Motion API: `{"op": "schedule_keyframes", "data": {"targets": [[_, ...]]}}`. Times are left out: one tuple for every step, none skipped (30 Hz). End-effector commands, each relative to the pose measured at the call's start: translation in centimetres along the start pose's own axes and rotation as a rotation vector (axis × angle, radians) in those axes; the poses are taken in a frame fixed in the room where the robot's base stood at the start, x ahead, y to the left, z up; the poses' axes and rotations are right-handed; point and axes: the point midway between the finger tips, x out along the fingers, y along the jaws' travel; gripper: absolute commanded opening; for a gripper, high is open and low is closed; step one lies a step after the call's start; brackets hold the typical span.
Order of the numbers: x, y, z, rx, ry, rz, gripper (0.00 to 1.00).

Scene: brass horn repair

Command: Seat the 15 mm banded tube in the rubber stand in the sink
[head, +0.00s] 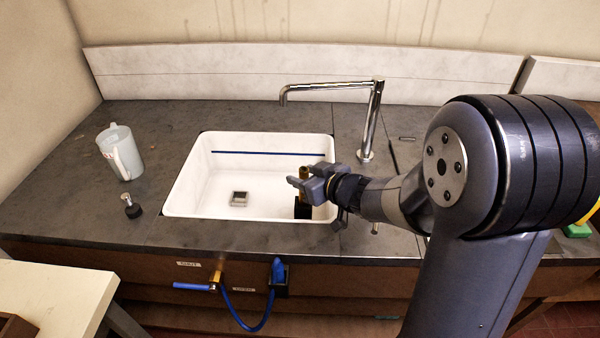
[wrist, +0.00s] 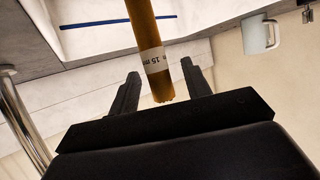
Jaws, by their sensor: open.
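The brass-coloured banded tube (head: 304,172) stands near-upright at the right end of the sink, partly hidden by my gripper. A dark block (head: 302,209), which looks like the rubber stand, is right below it; how deep the tube sits in it cannot be told. My gripper (head: 300,184) is open at the tube's upper part. In the wrist view, the tube (wrist: 145,30) runs between the open fingers of my gripper (wrist: 160,82), with gaps on both sides. Its white band (wrist: 152,61) reads "15 mm". Its lower end is out of that view.
The white sink (head: 190,180) holds a small grey square piece (head: 239,198). A chrome tap (head: 372,120) rises behind my gripper. A translucent jug (head: 120,152) and a small dark-based item (head: 131,207) stand on the counter at left.

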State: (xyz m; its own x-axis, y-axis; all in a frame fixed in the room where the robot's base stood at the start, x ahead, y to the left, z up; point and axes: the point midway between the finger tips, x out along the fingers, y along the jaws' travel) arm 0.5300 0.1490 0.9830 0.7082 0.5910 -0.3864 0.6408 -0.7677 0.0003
Motion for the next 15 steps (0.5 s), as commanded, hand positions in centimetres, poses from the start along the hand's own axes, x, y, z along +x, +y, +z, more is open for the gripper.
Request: {"op": "schedule_keyframes", "data": {"targets": [[-1.1, 0.1, -0.2, 0.000, 0.002, 0.004, 0.46], [-1.8, 0.1, -0.3, 0.000, 0.002, 0.004, 0.46], [-2.6, 0.1, -0.3, 0.001, 0.002, 0.004, 0.46], [-3.2, 0.1, -0.2, 0.001, 0.002, 0.004, 0.46], [-3.9, 0.1, -0.2, 0.000, 0.001, 0.005, 0.46], [-4.7, 0.1, -0.3, 0.000, 0.002, 0.005, 0.46], [-5.2, 0.1, -0.3, 0.000, 0.002, 0.004, 0.46], [-5.7, 0.1, -0.2, 0.001, 0.002, 0.005, 0.46], [-6.4, 0.1, -0.2, 0.001, 0.001, 0.004, 0.46], [-6.8, 0.1, -0.2, 0.001, 0.001, 0.004, 0.46], [-7.2, 0.1, -0.2, 0.001, 0.002, 0.004, 0.46], [-7.6, 0.1, -0.2, 0.000, 0.001, 0.002, 0.46], [-7.9, 0.1, -0.1, 0.000, 0.001, 0.003, 0.46], [-8.1, 0.1, -0.1, 0.001, 0.001, 0.003, 0.46], [-8.3, 0.1, -0.1, 0.001, 0.001, 0.002, 0.46]]}}
